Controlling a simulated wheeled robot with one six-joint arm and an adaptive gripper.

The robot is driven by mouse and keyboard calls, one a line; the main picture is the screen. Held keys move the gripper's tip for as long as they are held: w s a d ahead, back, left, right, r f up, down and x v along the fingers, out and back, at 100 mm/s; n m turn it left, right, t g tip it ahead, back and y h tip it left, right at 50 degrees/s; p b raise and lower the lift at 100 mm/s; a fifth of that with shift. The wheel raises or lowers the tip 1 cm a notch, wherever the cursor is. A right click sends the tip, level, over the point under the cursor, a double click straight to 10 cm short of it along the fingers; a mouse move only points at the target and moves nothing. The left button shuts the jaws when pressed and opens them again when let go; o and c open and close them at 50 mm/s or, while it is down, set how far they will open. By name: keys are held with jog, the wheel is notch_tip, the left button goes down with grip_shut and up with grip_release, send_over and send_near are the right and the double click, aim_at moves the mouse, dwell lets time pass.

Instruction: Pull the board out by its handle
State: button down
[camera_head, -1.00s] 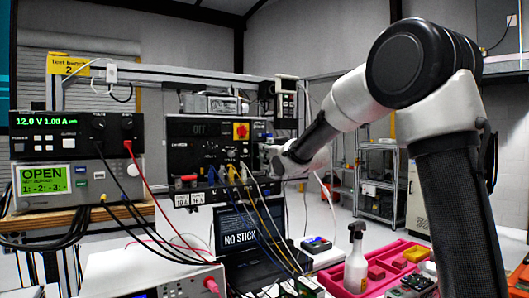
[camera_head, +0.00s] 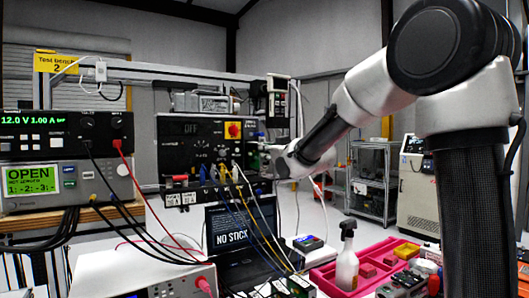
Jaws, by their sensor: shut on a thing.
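The black test unit (camera_head: 190,150) with a small display, a dial and a red knob on a yellow plate stands on the bench in the middle. My gripper (camera_head: 264,155) reaches in from the right and is at the right end of this unit's front, just right of the red knob (camera_head: 233,130). It is shut on the board's handle, which is small and mostly hidden by the jaws. The board itself is hard to make out; how far it sticks out of the unit cannot be told.
Blue, yellow and white cables (camera_head: 238,190) hang below the unit in front of a laptop (camera_head: 232,228) reading "NO STICK". A spray bottle (camera_head: 347,265) and a pink tray (camera_head: 378,268) stand at lower right. Power supplies (camera_head: 65,135) with red and black leads are left.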

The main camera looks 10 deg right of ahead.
jog(key=shift+v, duration=2.55)
jog(key=shift+r, duration=0.1)
